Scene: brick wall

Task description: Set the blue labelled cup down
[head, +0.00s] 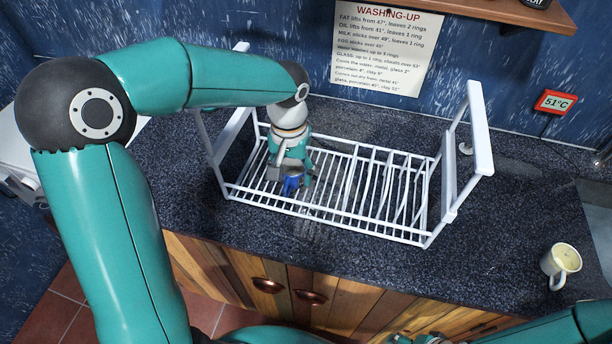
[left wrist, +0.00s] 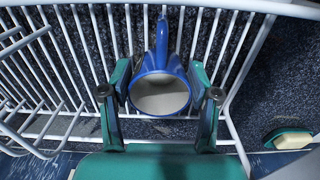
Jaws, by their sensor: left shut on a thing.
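The blue cup (head: 291,185) is at the left part of the white wire dish rack (head: 335,228). My left gripper (head: 292,174) points down and is shut on the cup. In the left wrist view the cup (left wrist: 160,72) sits between the two fingers, with its pale round inside facing the camera and its blue handle pointing up the picture. No label shows on the side in view. The rack's wires (left wrist: 85,45) lie behind the cup; I cannot tell whether the cup touches them.
A cream mug (head: 561,262) stands on the dark counter at the right. A washing-up notice (head: 385,45) and a red display reading 51°C (head: 556,102) are on the blue wall. The rack's middle and right are empty. A green and yellow sponge (left wrist: 288,138) lies beside the rack.

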